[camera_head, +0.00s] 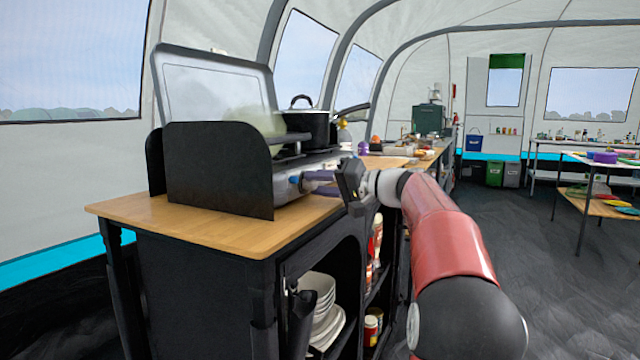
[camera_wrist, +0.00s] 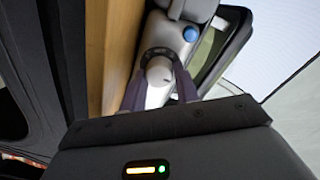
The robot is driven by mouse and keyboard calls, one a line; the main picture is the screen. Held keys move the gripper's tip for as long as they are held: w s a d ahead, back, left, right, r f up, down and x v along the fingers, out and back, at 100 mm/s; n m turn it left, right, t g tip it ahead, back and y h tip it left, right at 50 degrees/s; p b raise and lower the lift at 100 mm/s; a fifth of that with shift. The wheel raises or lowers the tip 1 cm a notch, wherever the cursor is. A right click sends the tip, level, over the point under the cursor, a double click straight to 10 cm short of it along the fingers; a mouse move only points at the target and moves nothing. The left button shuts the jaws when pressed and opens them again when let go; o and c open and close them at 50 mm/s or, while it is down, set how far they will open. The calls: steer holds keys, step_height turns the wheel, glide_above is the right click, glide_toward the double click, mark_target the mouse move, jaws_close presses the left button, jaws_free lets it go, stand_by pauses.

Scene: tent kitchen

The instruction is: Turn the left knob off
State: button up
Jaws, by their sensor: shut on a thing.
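The stove (camera_head: 286,193) stands on the wooden counter, its front edge facing right in the head view. My gripper (camera_head: 312,178) reaches its front from the right, with purple fingers touching or very near the panel. In the wrist view, my gripper (camera_wrist: 160,82) has its two fingers around a pale round knob (camera_wrist: 159,70) with a dark ring behind it, shut on it. A blue knob (camera_wrist: 190,34) sits apart on the same panel; a blue spot also shows by the fingertips in the head view (camera_head: 294,180). The held knob's turn angle cannot be told.
A dark windshield panel (camera_head: 220,165) stands at the stove's near side, and a black pot (camera_head: 309,127) is on top. The wooden counter (camera_head: 190,223) is bare in front. White plates (camera_head: 320,300) are on the shelf below.

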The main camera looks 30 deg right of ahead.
steer(key=o, duration=1)
steer(key=shift+c, duration=0.2)
steer(key=v, duration=0.7)
steer(key=shift+s+d, duration=0.25)
steer(key=shift+s, duration=0.1)
